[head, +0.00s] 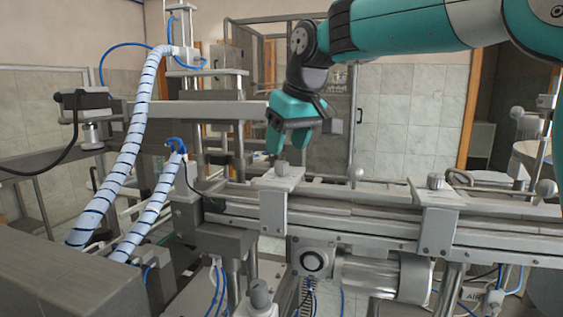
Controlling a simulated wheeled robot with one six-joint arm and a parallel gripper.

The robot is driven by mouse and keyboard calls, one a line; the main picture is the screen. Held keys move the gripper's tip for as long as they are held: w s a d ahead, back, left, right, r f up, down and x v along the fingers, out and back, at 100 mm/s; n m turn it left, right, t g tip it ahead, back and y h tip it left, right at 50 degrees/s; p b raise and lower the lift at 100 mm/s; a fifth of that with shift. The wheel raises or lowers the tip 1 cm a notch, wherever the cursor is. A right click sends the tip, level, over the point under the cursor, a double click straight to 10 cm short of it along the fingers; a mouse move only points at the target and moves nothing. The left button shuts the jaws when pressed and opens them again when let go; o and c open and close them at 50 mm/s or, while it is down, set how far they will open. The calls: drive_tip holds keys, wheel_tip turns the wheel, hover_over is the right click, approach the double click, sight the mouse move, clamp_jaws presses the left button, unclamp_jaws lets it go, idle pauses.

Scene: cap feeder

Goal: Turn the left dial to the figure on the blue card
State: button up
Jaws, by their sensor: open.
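The left dial (282,168) is a small grey knob on a light plate (268,180) fixed to the conveyor rail. My gripper (287,149), teal and dark grey, points down just above this dial, its fingers apart and nothing seen between them. I cannot tell whether the fingertips reach down beside the knob. A second, ribbed grey dial (436,181) sits on a similar plate (440,194) farther right. The figures around the dials are too small to read. I cannot make out a blue card.
The metal conveyor rail (360,215) runs across the middle, with a motor (385,277) below it. Striped white hoses (130,150) and a frame with a sensor box (84,98) stand at the left.

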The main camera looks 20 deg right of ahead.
sight(281, 162)
drive_tip(key=shift+x, duration=2.3)
drive_tip(key=shift+c, duration=0.3)
drive_tip(key=shift+r, duration=0.1)
drive_tip(key=c, duration=0.9)
